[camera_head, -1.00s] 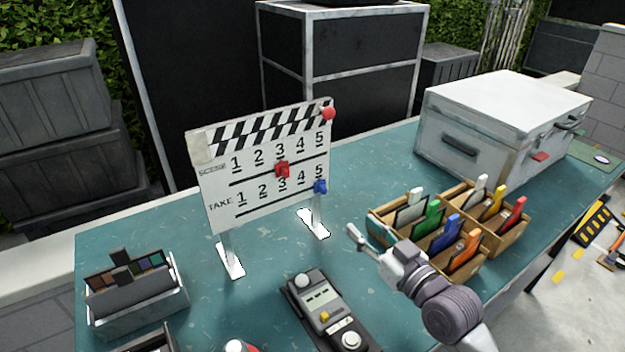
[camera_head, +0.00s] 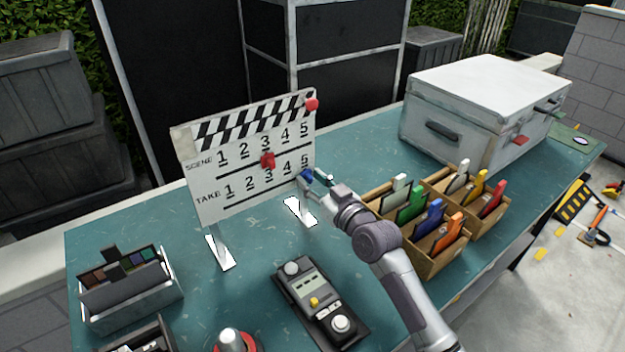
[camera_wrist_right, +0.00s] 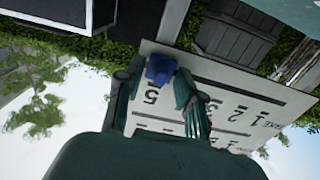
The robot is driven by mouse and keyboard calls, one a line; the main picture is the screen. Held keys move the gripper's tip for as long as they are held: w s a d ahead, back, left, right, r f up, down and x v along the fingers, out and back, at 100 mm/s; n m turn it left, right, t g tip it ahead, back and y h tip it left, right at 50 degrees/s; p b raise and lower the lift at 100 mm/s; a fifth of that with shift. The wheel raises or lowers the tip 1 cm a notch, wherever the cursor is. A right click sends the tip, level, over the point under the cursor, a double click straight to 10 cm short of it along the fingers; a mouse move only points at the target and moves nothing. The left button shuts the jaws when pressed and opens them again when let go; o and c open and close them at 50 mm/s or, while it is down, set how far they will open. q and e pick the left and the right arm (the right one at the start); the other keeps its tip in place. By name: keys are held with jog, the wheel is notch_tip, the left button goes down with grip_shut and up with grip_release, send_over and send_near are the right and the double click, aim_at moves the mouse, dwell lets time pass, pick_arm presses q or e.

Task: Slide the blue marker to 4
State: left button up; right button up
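The white clapperboard (camera_head: 245,170) stands on the table with a SCENE row and a TAKE row, each numbered 1 to 5. The blue marker (camera_head: 306,177) is at the right end of the TAKE row, by 5. In the right wrist view the blue marker (camera_wrist_right: 160,69) shows between the fingertips, next to the 5. My right gripper (camera_head: 314,185) is at the board's right edge, its fingers apart on either side of the blue marker; contact cannot be told. The right gripper also shows in the wrist view (camera_wrist_right: 155,88). My left gripper is not in view.
A red marker (camera_head: 268,160) sits at SCENE 3. Wooden boxes of coloured cards (camera_head: 428,262) stand right of my arm. A grey device (camera_head: 322,302) lies in front, a palette box (camera_head: 130,290) at left, and a metal case (camera_head: 480,120) behind.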

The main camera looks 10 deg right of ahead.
aim_at(288, 181)
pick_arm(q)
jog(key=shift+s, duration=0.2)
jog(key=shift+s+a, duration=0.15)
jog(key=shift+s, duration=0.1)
pick_arm(e)
grip_shut()
jog(key=shift+a, duration=0.15)
jog(key=a, duration=0.1)
jog(key=s+a+p, duration=0.1)
jog(key=a+p, duration=0.1)
jog(key=shift+s+a+r, duration=0.15)
jog(key=shift+s+a, duration=0.05)
jog(key=shift+s, duration=0.05)
jog(key=shift+s+a, duration=0.15)
jog(key=shift+a, duration=0.25)
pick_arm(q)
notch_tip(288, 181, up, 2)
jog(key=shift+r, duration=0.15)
pick_arm(e)
jog(key=shift+d, duration=0.1)
grip_release()
